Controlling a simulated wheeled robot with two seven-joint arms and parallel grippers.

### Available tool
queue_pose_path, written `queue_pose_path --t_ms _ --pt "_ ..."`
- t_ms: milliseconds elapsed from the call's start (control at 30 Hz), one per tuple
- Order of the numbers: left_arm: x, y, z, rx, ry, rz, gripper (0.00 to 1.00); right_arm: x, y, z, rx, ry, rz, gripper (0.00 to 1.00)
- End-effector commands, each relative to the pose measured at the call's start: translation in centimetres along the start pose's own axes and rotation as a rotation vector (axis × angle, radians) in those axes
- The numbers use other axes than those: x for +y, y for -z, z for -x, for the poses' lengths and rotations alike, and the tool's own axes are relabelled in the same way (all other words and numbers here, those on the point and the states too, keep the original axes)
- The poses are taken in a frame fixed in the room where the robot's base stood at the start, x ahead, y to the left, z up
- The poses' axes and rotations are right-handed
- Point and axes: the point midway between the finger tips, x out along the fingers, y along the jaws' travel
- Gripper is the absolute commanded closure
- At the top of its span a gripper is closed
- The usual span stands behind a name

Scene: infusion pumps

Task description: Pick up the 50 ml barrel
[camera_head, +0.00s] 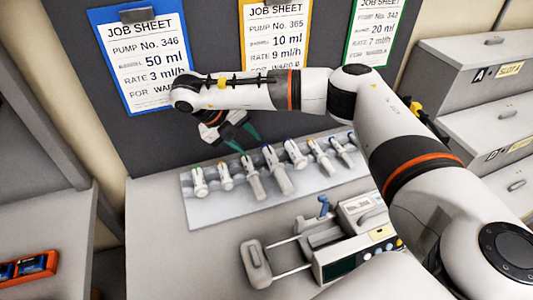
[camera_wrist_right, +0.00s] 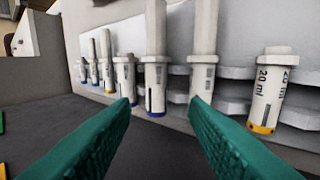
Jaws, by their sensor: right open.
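Several white barrels with coloured bands stand in a row on a pale rack (camera_head: 225,208). The largest-looking, a blue-banded barrel (camera_head: 277,175), is near the middle; its volume mark cannot be read. My right gripper (camera_head: 246,138) is open and empty, with teal fingers, above and behind the row's left half. In the right wrist view, the open fingers (camera_wrist_right: 160,103) frame a blue-banded barrel (camera_wrist_right: 155,78), apart from it. A yellow-banded barrel (camera_wrist_right: 269,85) marked 20 ml stands to the right there. I cannot tell which barrel is marked 50 ml. My left gripper is out of view.
A blue-edged job sheet (camera_head: 147,60) reading 50 ml hangs on the dark back panel with two others. An infusion pump (camera_head: 350,240) stands in front of the rack. Grey drawers (camera_head: 470,75) are at right. The table's front left is clear.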

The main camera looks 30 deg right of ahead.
Motion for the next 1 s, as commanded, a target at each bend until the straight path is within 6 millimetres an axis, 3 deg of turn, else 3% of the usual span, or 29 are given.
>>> queue_pose_path --t_ms 200,467,700,1000 --pt "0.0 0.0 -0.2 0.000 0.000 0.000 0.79 -0.1 -0.1 -4.1 -0.005 0.000 0.001 0.59" --pt "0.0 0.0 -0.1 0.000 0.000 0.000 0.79 0.1 -0.1 -6.0 -0.003 -0.001 0.001 0.59" --pt "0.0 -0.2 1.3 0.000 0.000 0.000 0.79 0.5 -0.2 -9.4 -0.003 -0.003 -0.001 0.59" --pt "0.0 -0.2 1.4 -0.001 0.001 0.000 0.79 0.4 -0.2 -10.5 0.000 0.000 0.000 0.59"
